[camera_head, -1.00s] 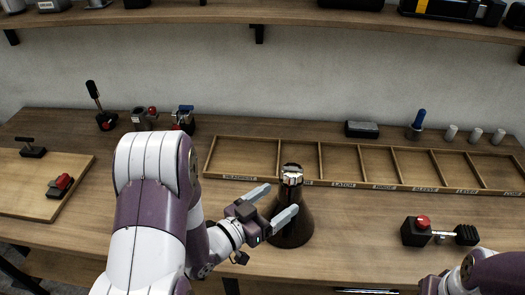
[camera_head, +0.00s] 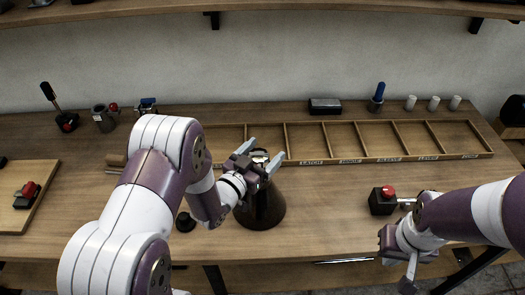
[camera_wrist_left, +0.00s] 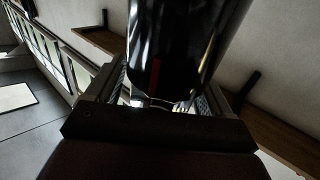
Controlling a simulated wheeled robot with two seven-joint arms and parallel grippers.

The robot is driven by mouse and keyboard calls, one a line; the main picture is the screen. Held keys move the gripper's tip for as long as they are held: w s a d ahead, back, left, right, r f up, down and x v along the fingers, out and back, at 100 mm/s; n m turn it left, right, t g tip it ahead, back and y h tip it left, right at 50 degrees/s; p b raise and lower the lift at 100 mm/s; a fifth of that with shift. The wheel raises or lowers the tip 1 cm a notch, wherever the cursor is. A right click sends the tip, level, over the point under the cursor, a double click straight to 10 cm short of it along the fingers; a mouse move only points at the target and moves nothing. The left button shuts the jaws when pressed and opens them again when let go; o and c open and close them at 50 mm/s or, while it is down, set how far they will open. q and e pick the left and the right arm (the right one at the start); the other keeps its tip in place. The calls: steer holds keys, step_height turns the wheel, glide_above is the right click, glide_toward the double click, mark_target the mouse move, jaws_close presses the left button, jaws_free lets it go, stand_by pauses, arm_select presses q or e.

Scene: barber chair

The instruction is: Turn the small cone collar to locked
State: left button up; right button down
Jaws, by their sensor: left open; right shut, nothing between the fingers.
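A dark cone (camera_head: 262,208) stands upright near the front of the table. Its narrow top has a small collar (camera_head: 260,154) with a light, metallic-looking part. My left gripper (camera_head: 264,153) is open, with its two fingers on either side of the cone's top. Whether the fingers touch the collar cannot be told. In the left wrist view a glossy dark round body (camera_wrist_left: 180,45) with a red mark fills the space between the fingers. My right gripper (camera_head: 412,272) is shut and empty near the table's front edge, well right of the cone.
A divided wooden tray (camera_head: 340,163) with labels lies behind the cone. A red-button device (camera_head: 383,200) sits beside my right arm. A board with a red-topped part (camera_head: 27,190) is at left. A dark round knob (camera_head: 185,222) is left of the cone.

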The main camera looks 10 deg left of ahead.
arm_select(q)
steer(key=shift+w, duration=0.15)
steer(key=c, duration=1)
steer(key=shift+f+m+g+h+b, duration=0.1)
steer(key=shift+m+g+h+b, duration=0.2)
steer(key=shift+m+h+b, duration=0.3)
steer(key=shift+h, duration=0.3)
steer(key=o, duration=1)
